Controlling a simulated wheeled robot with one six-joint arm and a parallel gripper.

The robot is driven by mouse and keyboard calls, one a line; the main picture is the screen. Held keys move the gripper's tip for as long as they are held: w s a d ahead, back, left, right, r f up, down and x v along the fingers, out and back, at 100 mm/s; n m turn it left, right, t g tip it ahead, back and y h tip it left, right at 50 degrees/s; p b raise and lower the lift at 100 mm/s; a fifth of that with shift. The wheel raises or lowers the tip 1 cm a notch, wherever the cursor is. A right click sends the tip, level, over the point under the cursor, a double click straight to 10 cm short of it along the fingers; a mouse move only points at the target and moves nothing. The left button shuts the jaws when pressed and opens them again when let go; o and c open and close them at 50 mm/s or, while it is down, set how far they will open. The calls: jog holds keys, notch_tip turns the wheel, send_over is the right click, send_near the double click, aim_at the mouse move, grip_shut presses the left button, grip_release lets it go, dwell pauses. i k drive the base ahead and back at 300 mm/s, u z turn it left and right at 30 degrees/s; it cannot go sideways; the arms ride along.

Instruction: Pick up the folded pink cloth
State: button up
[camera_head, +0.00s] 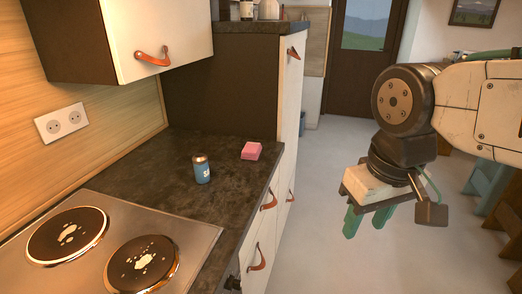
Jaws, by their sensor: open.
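The folded pink cloth (251,151) lies on the dark countertop (225,190), near its right edge and towards the back. My gripper (368,222) hangs in the air over the floor, to the right of the counter and well apart from the cloth. Its green fingers point down, open, with nothing between them.
A small blue can (202,170) stands on the counter left of the cloth. A stove (110,245) with two hotplates fills the near left. An upper cabinet (165,35) overhangs the counter, and a tall unit (285,90) stands behind.

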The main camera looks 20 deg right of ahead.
aim_at(251, 151)
jog(key=u, duration=0.2)
jog(key=k, duration=0.4)
jog(key=z, duration=1.25)
jog(key=i, duration=1.3)
jog(key=u, duration=0.15)
